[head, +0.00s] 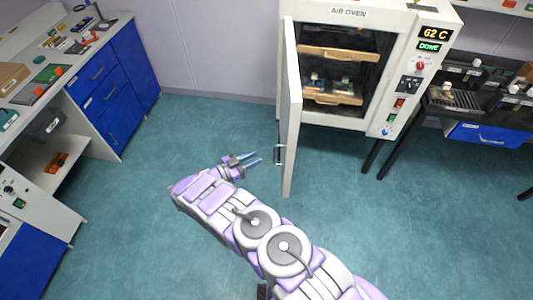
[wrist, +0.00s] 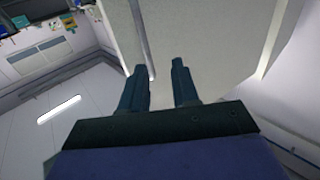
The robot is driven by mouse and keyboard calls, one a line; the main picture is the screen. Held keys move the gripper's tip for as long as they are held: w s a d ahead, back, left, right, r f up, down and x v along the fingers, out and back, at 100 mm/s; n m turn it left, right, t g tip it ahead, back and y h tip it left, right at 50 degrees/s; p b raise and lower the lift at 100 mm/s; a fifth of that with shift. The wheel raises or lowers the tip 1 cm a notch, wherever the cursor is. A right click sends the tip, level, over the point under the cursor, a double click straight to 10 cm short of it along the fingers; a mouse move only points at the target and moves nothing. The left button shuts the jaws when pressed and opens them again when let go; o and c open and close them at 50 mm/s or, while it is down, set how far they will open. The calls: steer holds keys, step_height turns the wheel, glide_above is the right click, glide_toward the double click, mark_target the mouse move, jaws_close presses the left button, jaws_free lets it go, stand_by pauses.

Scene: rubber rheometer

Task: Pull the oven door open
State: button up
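The air oven (head: 348,13) stands at the back, right of centre in the head view, and its front is open. Its door (head: 291,110) is swung out toward me on the left side, seen nearly edge-on. A dark handle (head: 280,154) is on the door's left face, low down. My gripper (head: 257,159) is just left of the door, near the handle, with its fingers pointing right. In the wrist view its two fingers (wrist: 160,72) are apart with nothing between them. A pale panel fills the view beyond them. I cannot tell whether a finger touches the door.
Inside the oven are wooden trays (head: 332,98) holding small items. The oven panel reads 62 C and DONE (head: 430,47). Blue-drawered benches (head: 108,90) stand at the left. A dark bench (head: 480,95) stands at the right. The teal floor (head: 215,130) around the door is clear.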

steer(key=v, duration=1.2)
steer(key=shift+w+a+f, duration=0.2)
steer(key=shift+a, duration=0.1)
